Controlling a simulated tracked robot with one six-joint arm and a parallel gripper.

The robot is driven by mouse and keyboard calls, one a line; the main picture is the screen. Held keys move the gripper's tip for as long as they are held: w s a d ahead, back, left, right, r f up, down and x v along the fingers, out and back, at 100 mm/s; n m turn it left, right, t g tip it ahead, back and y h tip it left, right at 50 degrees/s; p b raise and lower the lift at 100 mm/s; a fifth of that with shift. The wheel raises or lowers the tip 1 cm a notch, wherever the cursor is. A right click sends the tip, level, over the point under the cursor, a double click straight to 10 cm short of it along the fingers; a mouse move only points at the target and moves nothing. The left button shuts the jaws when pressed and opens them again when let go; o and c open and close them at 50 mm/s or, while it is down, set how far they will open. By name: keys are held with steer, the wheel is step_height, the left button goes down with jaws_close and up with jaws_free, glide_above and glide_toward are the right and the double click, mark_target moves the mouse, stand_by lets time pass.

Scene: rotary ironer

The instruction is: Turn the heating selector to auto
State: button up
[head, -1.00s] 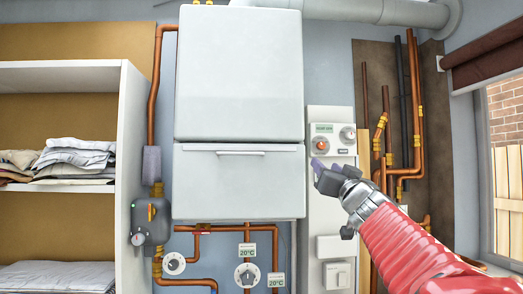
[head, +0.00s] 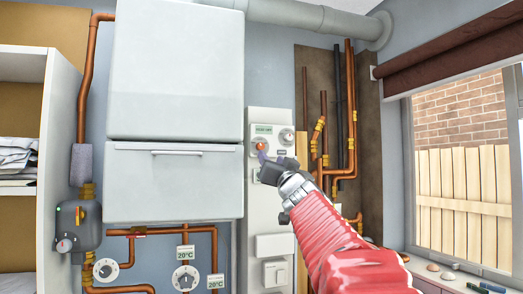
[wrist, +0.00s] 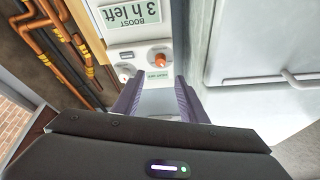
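A white control panel (head: 257,215) stands right of the boiler. Near its top are a green display (head: 262,130), a round dial with an orange-red centre (head: 261,146) and a white dial (head: 286,137). I cannot tell for sure which is the heating selector. In the upside-down wrist view the display (wrist: 157,76) seems to read HEAT OFF, beside the orange-centred dial (wrist: 160,58). My gripper (head: 262,160) is just below that dial in the head view, its purple fingers apart. In the wrist view my gripper (wrist: 157,90) is open and empty, pointing toward the panel.
Another display (wrist: 132,17) reads BOOST, 3 h left. The boiler (head: 175,180) with its handle is close on the left. Copper pipes (head: 350,120) run on the right, near a window (head: 465,150). Lower down are a dial (head: 185,278) and 20°C labels.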

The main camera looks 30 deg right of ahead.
mark_target(262, 146)
steer(key=shift+x, duration=5.35)
steer(key=shift+w, duration=0.1)
steer(key=shift+c, duration=0.5)
jaws_close()
